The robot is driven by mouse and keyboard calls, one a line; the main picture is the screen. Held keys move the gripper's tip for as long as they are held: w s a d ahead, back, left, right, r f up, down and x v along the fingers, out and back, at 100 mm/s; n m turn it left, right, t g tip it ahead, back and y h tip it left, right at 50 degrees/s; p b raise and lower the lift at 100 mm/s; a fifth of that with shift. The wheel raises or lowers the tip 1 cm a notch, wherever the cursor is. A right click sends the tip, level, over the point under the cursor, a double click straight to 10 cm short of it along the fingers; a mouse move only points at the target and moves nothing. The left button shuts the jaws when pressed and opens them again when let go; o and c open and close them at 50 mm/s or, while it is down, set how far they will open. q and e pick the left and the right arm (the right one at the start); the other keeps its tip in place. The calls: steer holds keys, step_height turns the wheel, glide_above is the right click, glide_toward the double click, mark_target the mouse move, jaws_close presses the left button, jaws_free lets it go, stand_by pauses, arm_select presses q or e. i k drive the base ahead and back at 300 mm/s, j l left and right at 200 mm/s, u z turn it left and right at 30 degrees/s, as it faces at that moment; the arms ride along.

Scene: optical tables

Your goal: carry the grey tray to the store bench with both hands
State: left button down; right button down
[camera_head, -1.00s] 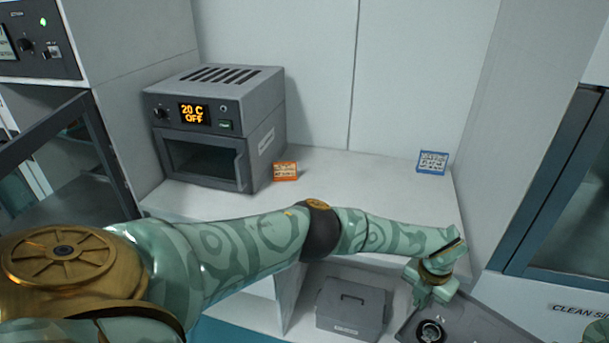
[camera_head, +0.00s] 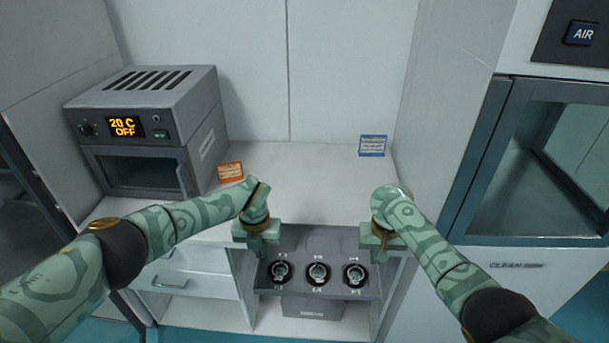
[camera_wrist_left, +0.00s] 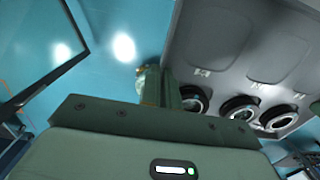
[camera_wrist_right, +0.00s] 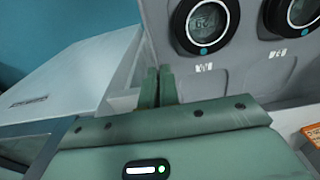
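The grey tray (camera_head: 332,245) is held in front of the white bench (camera_head: 300,170), roughly level, with its near part below the bench top. Three round black-rimmed items (camera_head: 318,272) sit in a row in its recesses. My left gripper (camera_head: 262,250) is at the tray's left edge and appears shut on it; the left wrist view shows its finger (camera_wrist_left: 174,88) against the tray wall. My right gripper (camera_head: 378,245) is at the right edge; in the right wrist view its fingers (camera_wrist_right: 158,86) are close together at the rim. The exact finger contact is partly hidden.
A grey oven (camera_head: 150,130) reading 20 C OFF stands at the bench's left. An orange card (camera_head: 231,171) and a blue card (camera_head: 373,146) stand on the bench, with clear surface between them. A glass-fronted cabinet (camera_head: 540,160) is at the right. A grey box (camera_head: 312,309) sits below.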

mark_target(321, 207)
steer(key=i, duration=0.85)
